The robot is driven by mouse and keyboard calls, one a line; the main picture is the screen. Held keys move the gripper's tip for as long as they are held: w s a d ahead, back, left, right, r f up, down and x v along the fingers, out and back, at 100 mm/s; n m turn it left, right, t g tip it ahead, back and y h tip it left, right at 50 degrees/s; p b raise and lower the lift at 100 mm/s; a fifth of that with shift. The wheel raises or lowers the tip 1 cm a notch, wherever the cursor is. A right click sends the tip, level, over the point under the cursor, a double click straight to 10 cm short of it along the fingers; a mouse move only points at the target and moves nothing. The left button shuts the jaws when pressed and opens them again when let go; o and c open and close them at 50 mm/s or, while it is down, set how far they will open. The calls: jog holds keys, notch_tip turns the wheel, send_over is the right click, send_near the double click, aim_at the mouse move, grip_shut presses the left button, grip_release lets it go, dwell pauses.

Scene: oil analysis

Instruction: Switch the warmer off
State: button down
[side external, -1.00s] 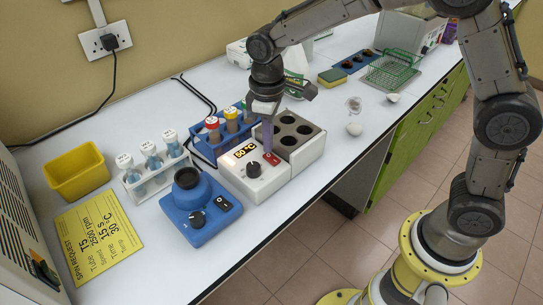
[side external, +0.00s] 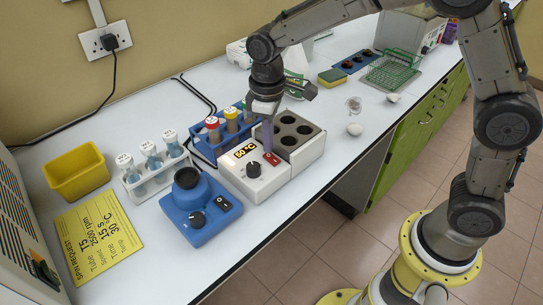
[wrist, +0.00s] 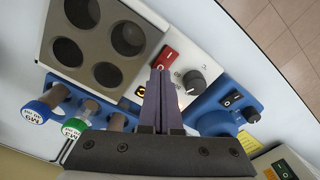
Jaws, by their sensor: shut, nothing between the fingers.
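The warmer (side external: 248,182) is a white box with a grey block of round wells (side external: 300,127), a black knob (side external: 254,170) and a lit display (side external: 244,151) reading about 50 °C. Its red rocker switch (side external: 272,159) is on the sloped front panel; it also shows in the wrist view (wrist: 168,57). My gripper (side external: 268,148) points down with its fingers together and empty. The fingertips are right at the switch; I cannot tell whether they touch it. In the wrist view the fingers (wrist: 161,75) hide part of the panel and most of the display.
A blue rack with capped tubes (side external: 231,122) stands close behind the warmer. A blue mixer (side external: 200,213) with its own black switch sits to the left. A white tube rack (side external: 155,178), yellow bin (side external: 77,172) and yellow request sheet (side external: 98,238) lie farther left.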

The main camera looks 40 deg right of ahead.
jog(key=shift+f, duration=0.9)
dwell(0.8)
jog(key=shift+r, duration=3.55)
notch_tip(320, 180, up, 6)
jog(key=t, duration=0.2)
send_over(268, 155)
jog(key=s+d, duration=0.2)
jog(key=d, duration=0.1)
jog(key=s+d+r+m+t, duration=0.2)
jog(key=s+d+r, duration=0.3)
jog(key=s, duration=0.3)
jog(key=s+d+f+m, duration=0.2)
jog(key=s+f, duration=0.1)
jog(key=s, duration=0.4)
jog(key=s+d+f+m+t, duration=0.1)
jog(key=s+f, duration=0.1)
jog(key=s, duration=0.4)
jog(key=shift+s+d+f+m+t, duration=0.3)
jog(key=shift+s+d+f+m, duration=0.05)
jog(key=shift+f+m, duration=0.05)
